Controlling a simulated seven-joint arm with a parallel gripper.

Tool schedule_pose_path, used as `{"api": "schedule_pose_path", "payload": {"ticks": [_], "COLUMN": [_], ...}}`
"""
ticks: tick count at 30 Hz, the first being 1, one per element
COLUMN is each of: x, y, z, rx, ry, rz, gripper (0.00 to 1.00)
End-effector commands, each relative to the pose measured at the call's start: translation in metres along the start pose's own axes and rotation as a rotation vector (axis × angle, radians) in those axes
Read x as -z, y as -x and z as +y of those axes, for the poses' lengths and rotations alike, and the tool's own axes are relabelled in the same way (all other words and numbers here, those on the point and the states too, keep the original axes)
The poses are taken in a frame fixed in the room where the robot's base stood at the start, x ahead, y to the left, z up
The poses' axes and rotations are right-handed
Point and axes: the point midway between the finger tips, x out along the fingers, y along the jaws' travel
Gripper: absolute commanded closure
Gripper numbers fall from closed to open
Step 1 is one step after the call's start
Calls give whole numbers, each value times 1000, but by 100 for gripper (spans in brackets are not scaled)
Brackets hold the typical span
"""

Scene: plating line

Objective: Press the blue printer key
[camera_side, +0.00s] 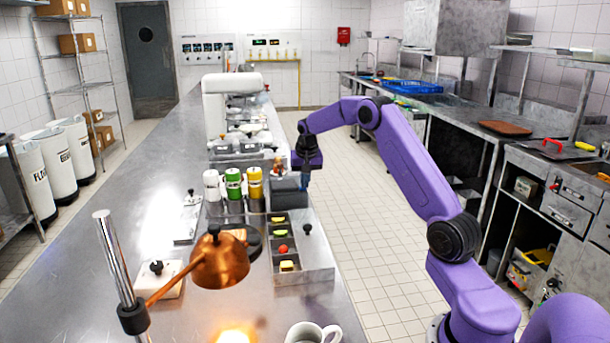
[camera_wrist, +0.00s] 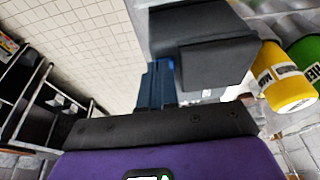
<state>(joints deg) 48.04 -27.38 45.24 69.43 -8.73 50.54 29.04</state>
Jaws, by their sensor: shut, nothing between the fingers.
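The printer is a dark grey box (camera_side: 286,187) at the counter's right edge, beside the bottles. In the wrist view the printer (camera_wrist: 215,62) fills the upper middle. In the side view my gripper (camera_side: 305,184) hangs down just right of the printer. I cannot tell whether the fingertips touch the key.
White, green (camera_side: 233,183) and yellow (camera_side: 255,183) bottles stand left of the printer; the yellow bottle (camera_wrist: 284,78) is close in the wrist view. A compartment tray (camera_side: 305,275) lies in front. A copper lamp (camera_side: 219,262) stands nearer. The floor to the right is clear.

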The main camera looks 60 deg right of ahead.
Motion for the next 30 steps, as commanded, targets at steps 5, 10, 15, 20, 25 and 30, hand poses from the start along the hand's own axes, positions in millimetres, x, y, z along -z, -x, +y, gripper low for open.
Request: {"api": "schedule_pose_path", "payload": {"ticks": [5, 10, 15, 20, 25, 30], "x": [0, -1, -5, -7, -8, -6], "y": [0, -2, -14, -21, -22, -17], "z": [0, 0, 0, 0, 0, 0], "rx": [0, 0, -1, -1, -1, 0], "ry": [0, 0, 1, 1, 0, 0], "rz": [0, -1, -2, -4, -5, -4], "gripper": [100, 100, 100, 100, 100, 100]}}
